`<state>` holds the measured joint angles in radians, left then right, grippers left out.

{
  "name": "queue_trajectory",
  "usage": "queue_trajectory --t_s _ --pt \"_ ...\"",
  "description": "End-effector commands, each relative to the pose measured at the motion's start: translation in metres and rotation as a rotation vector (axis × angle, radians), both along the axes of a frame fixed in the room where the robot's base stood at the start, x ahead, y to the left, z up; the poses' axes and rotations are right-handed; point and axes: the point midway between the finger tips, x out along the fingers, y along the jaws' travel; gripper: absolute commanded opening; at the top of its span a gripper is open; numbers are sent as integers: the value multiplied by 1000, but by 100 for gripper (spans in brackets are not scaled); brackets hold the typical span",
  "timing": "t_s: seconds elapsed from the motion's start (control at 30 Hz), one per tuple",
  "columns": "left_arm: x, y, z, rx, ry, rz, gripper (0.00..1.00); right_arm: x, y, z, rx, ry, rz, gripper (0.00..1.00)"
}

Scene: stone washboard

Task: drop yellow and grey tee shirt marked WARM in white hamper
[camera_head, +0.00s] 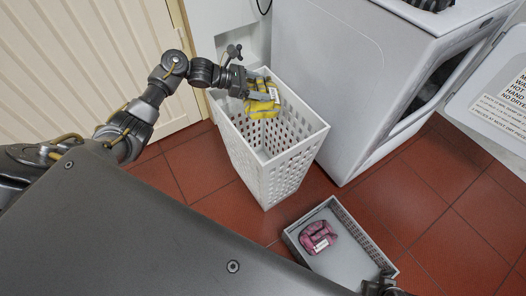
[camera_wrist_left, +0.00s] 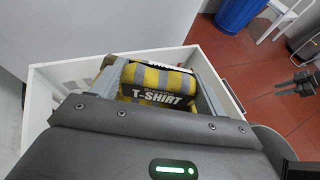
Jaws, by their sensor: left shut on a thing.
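The yellow and grey tee shirt (camera_head: 264,100) is a folded bundle at the mouth of the white hamper (camera_head: 275,160). In the left wrist view the shirt (camera_wrist_left: 158,84) shows stripes and a dark "T-SHIRT" label; the word WARM cannot be read. My left gripper (camera_head: 262,92) is shut on the shirt, and its fingers (camera_wrist_left: 160,92) lie on both sides of it. Shirt and fingers are over the hamper's opening, within its rim (camera_wrist_left: 42,98); their exact depth is hard to tell. My right gripper (camera_head: 382,286) shows only partly at the bottom edge, its fingers unclear.
A grey tray (camera_head: 350,262) holding a pink folded garment (camera_head: 317,238) is on the red tiled floor (camera_head: 430,190). A white washing machine (camera_head: 335,70) with an open door (camera_head: 498,95) stands right of the hamper. A blue bin (camera_wrist_left: 238,14) shows in the wrist view.

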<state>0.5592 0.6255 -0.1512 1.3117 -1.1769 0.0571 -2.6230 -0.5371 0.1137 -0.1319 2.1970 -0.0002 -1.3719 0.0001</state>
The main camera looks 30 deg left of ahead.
Motion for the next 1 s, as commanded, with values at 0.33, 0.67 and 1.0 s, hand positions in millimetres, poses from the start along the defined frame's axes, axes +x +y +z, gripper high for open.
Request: queue_trajectory --t_s 0.33,0.67,1.0 --pt "0 1 0 -1 -1 1 86 0 0 0 0 1 0 36" --pt "-1 1 -1 1 1 1 99 0 0 0 0 1 -1 36" --pt "-22 33 13 5 0 3 99 -2 0 0 -1 8 -1 36"
